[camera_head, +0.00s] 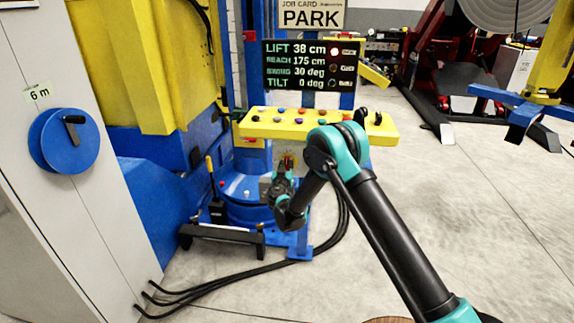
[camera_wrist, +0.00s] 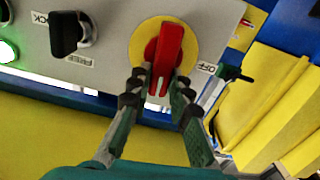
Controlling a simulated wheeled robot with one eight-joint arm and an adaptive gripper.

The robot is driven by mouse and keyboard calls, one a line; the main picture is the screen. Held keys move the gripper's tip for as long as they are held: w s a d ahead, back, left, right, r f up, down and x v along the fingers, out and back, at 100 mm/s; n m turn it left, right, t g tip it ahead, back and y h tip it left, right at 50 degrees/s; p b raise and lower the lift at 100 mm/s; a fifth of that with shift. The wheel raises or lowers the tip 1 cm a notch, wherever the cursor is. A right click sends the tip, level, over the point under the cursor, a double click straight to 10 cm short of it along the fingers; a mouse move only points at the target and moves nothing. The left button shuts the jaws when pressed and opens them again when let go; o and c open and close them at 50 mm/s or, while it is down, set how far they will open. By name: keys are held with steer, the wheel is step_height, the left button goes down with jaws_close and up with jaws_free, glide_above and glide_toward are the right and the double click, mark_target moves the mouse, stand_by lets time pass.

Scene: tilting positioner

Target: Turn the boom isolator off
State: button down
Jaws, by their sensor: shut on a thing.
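The boom isolator is a red rotary handle (camera_wrist: 169,44) on a round yellow plate (camera_wrist: 139,44), on a grey panel in the wrist view. The handle stands nearly upright in that picture, its white mark at the lower end. An "OFF" label (camera_wrist: 207,68) is to its right. My gripper (camera_wrist: 160,86) has one finger on each side of the handle's lower end and is shut on it. In the head view my gripper (camera_head: 282,186) is low in front of the blue base, and the isolator cannot be made out clearly there.
A black selector knob (camera_wrist: 67,34) and a lit green lamp (camera_wrist: 6,50) are left of the isolator. A yellow button panel (camera_head: 270,127) is above my gripper in the head view. A display (camera_head: 309,66) reads tilt 0 deg. Black cables (camera_head: 240,274) lie on the floor.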

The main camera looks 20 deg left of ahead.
steer(key=shift+s+a+f+n, duration=0.1)
steer(key=shift+a+f+n, duration=0.25)
steer(key=shift+n, duration=2.45)
steer(key=shift+s+a+f+n, duration=0.1)
steer(key=shift+a+f+n, duration=0.2)
steer(key=shift+n, duration=2.5)
steer(key=shift+s+a+f+n, duration=0.1)
steer(key=shift+a+f+n, duration=0.25)
steer(key=shift+n, duration=2.45)
steer(key=c, duration=1.4)
jaws_free()
steer(key=shift+d, duration=0.1)
steer(key=shift+s, duration=0.1)
steer(key=v, duration=1.1)
steer(key=shift+s, duration=0.4)
